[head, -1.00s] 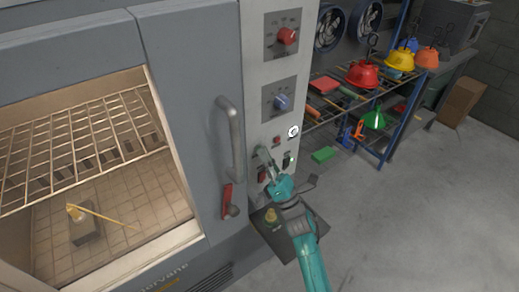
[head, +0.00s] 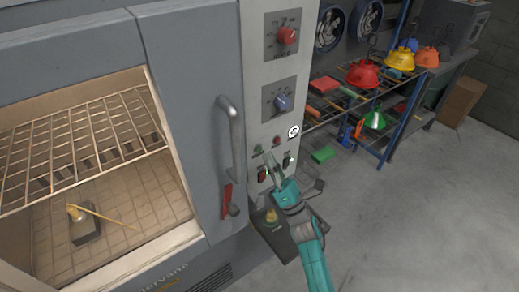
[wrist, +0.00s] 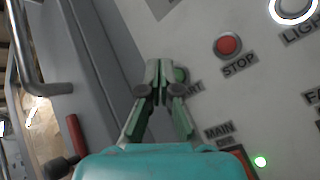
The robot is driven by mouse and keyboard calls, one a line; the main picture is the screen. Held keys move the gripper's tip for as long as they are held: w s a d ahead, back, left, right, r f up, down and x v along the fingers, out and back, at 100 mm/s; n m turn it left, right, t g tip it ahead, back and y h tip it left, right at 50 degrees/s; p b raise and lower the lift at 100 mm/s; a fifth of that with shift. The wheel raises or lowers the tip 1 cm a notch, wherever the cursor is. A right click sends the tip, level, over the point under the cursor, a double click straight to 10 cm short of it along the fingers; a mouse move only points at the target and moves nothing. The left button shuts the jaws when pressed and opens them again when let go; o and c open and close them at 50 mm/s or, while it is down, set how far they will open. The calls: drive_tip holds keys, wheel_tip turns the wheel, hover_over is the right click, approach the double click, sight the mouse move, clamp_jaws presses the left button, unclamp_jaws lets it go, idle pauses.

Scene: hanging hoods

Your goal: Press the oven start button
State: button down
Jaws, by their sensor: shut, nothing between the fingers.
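The oven's green start button (wrist: 181,75) is partly hidden behind my gripper's right finger in the wrist view, with only "ART" of its label readable. In the head view the start button (head: 258,149) shows just up and left of my fingertips. My gripper (wrist: 158,68) is shut and empty, its tips in front of the panel just left of the button. In the head view my gripper (head: 269,157) points up at the panel. I cannot tell whether the tips touch the panel.
The oven door handle (head: 230,135) sticks out at left. A rack with coloured hoods (head: 362,74) stands at right.

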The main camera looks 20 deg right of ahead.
drive_tip(key=shift+s+d, duration=0.2)
drive_tip(key=shift+s, duration=0.5)
drive_tip(key=shift+s+d, duration=0.25)
drive_tip(key=shift+s, duration=0.4)
drive_tip(key=shift+s+d, duration=0.2)
drive_tip(key=shift+s, duration=0.5)
drive_tip(key=s+f+m+g+h, duration=0.1)
drive_tip(key=s+f+m+h, duration=0.45)
drive_tip(key=s+m, duration=0.45)
drive_tip(key=s+f+m+g+h, duration=0.2)
drive_tip(key=s+f+m+h, duration=0.3)
drive_tip(key=s+m, duration=0.45)
drive_tip(key=s+f+m+g, duration=0.1)
drive_tip(key=s+m+g, duration=0.6)
drive_tip(key=s+m, duration=0.7)
drive_tip(key=s, duration=0.7)
drive_tip(key=shift+s+a+f, duration=0.25)
drive_tip(key=shift+s+a, duration=0.1)
drive_tip(key=shift+a, duration=0.05)
